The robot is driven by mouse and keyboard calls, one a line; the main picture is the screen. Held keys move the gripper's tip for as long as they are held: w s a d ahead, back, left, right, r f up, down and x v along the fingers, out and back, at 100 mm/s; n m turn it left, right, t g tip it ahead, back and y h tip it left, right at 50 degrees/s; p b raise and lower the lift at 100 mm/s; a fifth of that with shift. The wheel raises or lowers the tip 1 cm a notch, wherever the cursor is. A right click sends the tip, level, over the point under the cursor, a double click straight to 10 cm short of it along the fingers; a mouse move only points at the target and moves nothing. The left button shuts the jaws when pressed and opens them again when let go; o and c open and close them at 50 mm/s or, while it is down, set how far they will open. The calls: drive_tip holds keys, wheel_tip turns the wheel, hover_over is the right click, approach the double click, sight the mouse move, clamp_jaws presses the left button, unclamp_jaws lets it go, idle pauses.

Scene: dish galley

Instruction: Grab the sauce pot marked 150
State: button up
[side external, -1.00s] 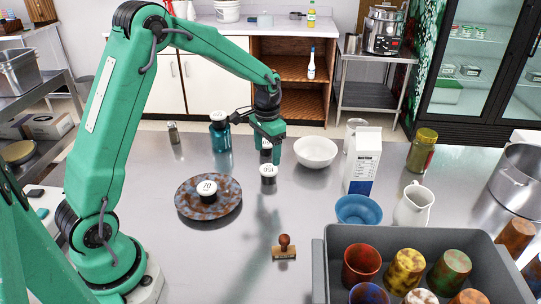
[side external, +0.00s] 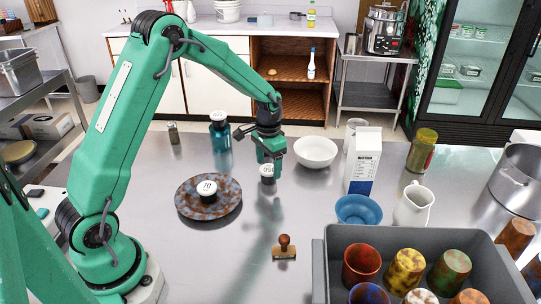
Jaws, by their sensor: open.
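The small dark sauce pot with a white lid (side external: 267,180) stands upright on the steel table, right of the speckled plate. Its lid marking looks like 150 and is partly covered. My gripper (side external: 270,163) points down right at this pot, with a green finger in front of the lid's right part. The jaws are open; I cannot tell whether a finger touches the pot. Another white-lidded pot marked 70 (side external: 207,187) sits on the rusty-brown speckled plate (side external: 229,207).
A white bowl (side external: 315,152), a milk carton (side external: 363,161) and a blue bowl (side external: 358,210) stand to the right. A teal bottle (side external: 220,134) is behind left. A wooden stamp (side external: 284,248) and a grey crate of cups (side external: 320,274) are in front.

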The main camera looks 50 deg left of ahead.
drive_tip(key=shift+f, duration=1.35)
drive_tip(key=c, duration=1)
drive_tip(key=shift+o, duration=0.2)
drive_tip(key=shift+r, duration=0.15)
drive_tip(key=shift+r, duration=0.6)
drive_tip(key=r, duration=0.1)
drive_tip(key=d+r, duration=0.1)
drive_tip(key=r, duration=0.1)
drive_tip(key=shift+s+r, duration=0.1)
drive_tip(key=s+d+r, duration=0.4)
drive_tip(key=d+r, duration=0.2)
drive_tip(key=d, duration=0.4)
drive_tip(key=shift+r, duration=0.15)
